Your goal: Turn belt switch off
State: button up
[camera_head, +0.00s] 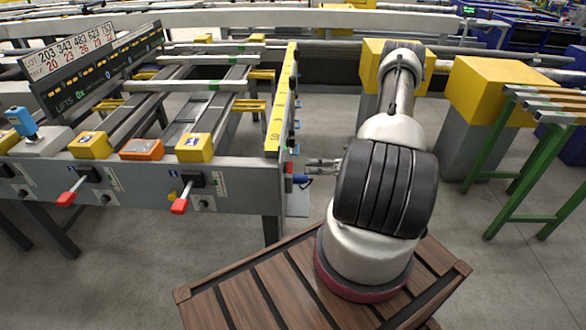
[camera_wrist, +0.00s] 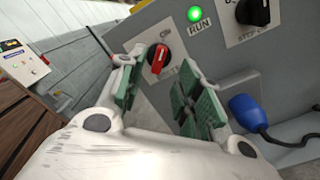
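A black knob (camera_wrist: 256,11) is at the upper right of the panel. A blue plug (camera_wrist: 247,107) with a black cable sticks out near my right finger. In the head view, levers with red handles (camera_head: 180,206) line the table's front. Yellow-topped blocks (camera_head: 490,90) stand at right.

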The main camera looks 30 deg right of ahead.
aim_at(288, 167)
jog(key=x, duration=0.6)
jog(key=shift+w+a, duration=0.1)
grip_shut()
